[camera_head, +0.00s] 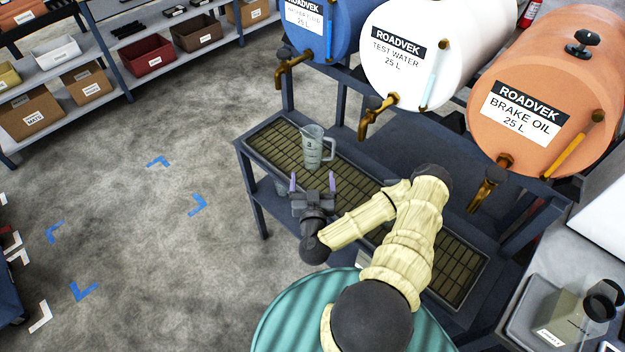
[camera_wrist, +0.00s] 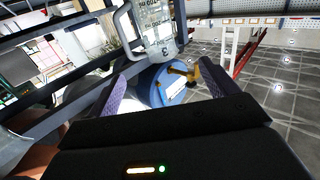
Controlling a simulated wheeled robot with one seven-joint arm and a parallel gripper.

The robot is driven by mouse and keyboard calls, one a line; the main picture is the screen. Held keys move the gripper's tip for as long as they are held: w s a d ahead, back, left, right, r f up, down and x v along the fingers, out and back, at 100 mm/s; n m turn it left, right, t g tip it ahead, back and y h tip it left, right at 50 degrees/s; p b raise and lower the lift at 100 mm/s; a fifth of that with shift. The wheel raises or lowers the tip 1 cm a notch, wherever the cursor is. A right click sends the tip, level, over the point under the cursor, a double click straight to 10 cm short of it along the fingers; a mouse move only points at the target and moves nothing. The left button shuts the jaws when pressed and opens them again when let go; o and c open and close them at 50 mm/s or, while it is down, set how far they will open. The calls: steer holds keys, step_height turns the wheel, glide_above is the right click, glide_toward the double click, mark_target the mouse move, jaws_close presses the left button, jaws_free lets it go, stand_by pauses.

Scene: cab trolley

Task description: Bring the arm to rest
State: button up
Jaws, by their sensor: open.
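My gripper (camera_head: 312,183) is open and empty, its two purple fingers spread apart. It is at the near edge of the drip tray, just in front of a clear measuring jug (camera_head: 312,150). The jug stands upright on the grated drip tray (camera_head: 270,140), with its handle to the right in the head view. In the wrist view the jug (camera_wrist: 152,28) shows beyond the fingers (camera_wrist: 158,90), with a gap between. My arm is folded and reaches over the tray.
Blue (camera_head: 318,25), white (camera_head: 425,60) and orange (camera_head: 540,95) drums with brass taps (camera_head: 375,115) lie above the tray. A grey container (camera_head: 575,318) is at the lower right. Shelves with boxes (camera_head: 90,80) stand at the upper left. The floor (camera_head: 130,190) at left is open.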

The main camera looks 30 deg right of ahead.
steer(key=shift+a, duration=0.1)
steer(key=w+a+f+n+g+y, duration=0.1)
steer(key=w+a+n+g+y, duration=0.1)
steer(key=a+n+g+y, duration=0.7)
steer(key=s+a+r+m+g+h, duration=0.1)
steer(key=s+r+m+g, duration=0.3)
steer(key=s+r, duration=1)
step_height(320, 180, up, 4)
steer(key=shift+s+a+f+g, duration=0.1)
steer(key=shift+s+a+g, duration=0.15)
steer(key=shift+a+g, duration=0.15)
stand_by(0.7)
